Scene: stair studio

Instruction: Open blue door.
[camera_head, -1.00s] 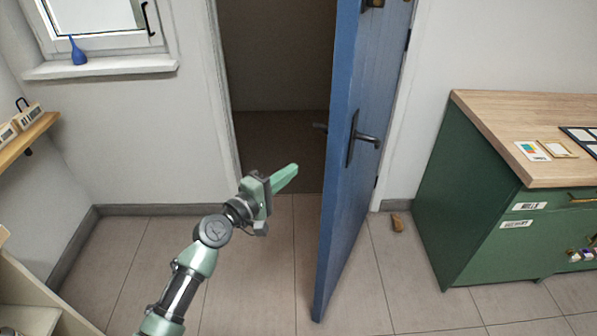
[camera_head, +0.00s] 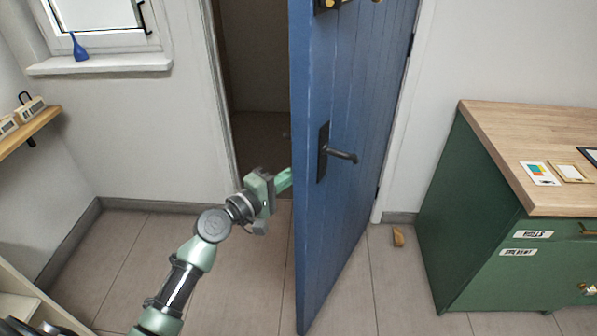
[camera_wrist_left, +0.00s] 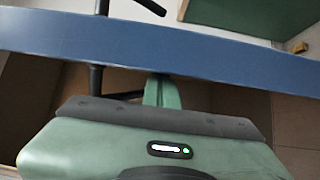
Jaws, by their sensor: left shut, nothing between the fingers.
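The blue door (camera_head: 345,230) stands partly open, hinged on its right, with its free edge toward me. A black lever handle (camera_head: 340,155) is on the face I see. In the left wrist view the door (camera_wrist_left: 220,48) crosses as a blue band, with a black handle part (camera_wrist_left: 97,80) on the near side. My left gripper (camera_head: 284,180) is shut and empty at the left side of the door, by the doorway; its tips are partly hidden behind the door edge. In the wrist view the fingers (camera_wrist_left: 162,92) reach to the band; contact is unclear. My right gripper is not in view.
The dark doorway (camera_head: 260,110) opens left of the door. A green cabinet with a wooden top (camera_head: 530,120) stands at right. A small brown block (camera_head: 398,237) lies on the floor between door and cabinet. A window sill (camera_head: 100,64) and a wooden shelf (camera_head: 30,125) are at left.

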